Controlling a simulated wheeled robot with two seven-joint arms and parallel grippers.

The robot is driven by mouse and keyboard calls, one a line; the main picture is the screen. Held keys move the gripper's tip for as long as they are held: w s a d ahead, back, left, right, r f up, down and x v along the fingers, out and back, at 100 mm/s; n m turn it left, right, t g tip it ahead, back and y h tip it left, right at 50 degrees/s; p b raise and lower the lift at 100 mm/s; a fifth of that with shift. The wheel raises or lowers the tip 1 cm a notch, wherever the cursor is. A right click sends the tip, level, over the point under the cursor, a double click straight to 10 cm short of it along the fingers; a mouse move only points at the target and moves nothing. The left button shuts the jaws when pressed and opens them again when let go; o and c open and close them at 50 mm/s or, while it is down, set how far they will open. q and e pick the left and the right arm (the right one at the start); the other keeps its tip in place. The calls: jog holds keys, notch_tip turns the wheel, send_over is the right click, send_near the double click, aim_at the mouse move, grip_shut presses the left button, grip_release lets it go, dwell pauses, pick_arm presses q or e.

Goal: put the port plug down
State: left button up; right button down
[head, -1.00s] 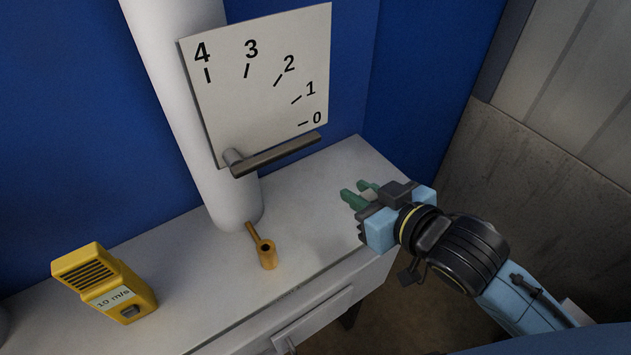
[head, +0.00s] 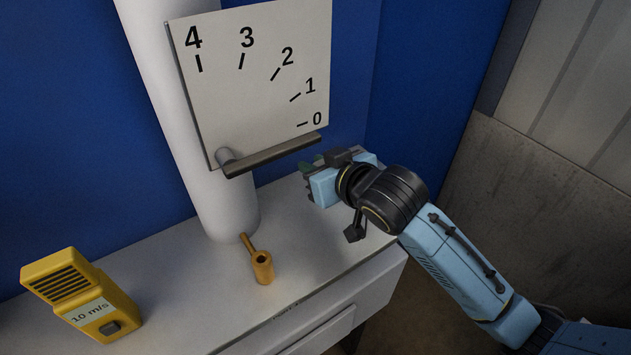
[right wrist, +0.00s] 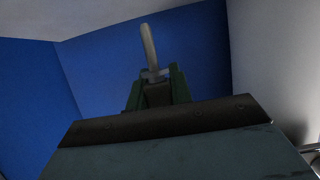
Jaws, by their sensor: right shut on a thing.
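My right gripper (head: 312,170) is shut on a slim, pale grey, slightly curved piece, which I take to be the port plug (right wrist: 150,45). In the right wrist view it stands out beyond the green fingertips (right wrist: 157,80), with a short crosspiece at its base. In the head view the gripper hides most of it. The gripper is over the right part of the white cabinet top (head: 190,270), below and just right of the lever's end; its height above the top is hard to judge. My left gripper is not in view.
A grey lever (head: 275,155) on the numbered plate (head: 250,85) points near 0. The white pipe (head: 230,210) stands behind. An orange fitting (head: 262,267) and a yellow meter (head: 85,295) reading 10 m/s rest on the cabinet. The top between fitting and gripper is clear.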

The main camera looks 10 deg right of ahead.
notch_tip(320, 180, down, 3)
jog(key=shift+f, duration=0.2)
jog(key=shift+w+a+f, duration=0.1)
jog(key=shift+w+f, duration=0.1)
jog(key=shift+f, duration=0.3)
jog(key=shift+f, duration=0.1)
jog(key=c, duration=1.3)
grip_release()
jog(key=shift+o, duration=0.2)
jog(key=shift+s+r, duration=0.2)
jog(key=shift+s, duration=0.05)
jog(key=v, duration=1.1)
jog(key=shift+s+r, duration=0.2)
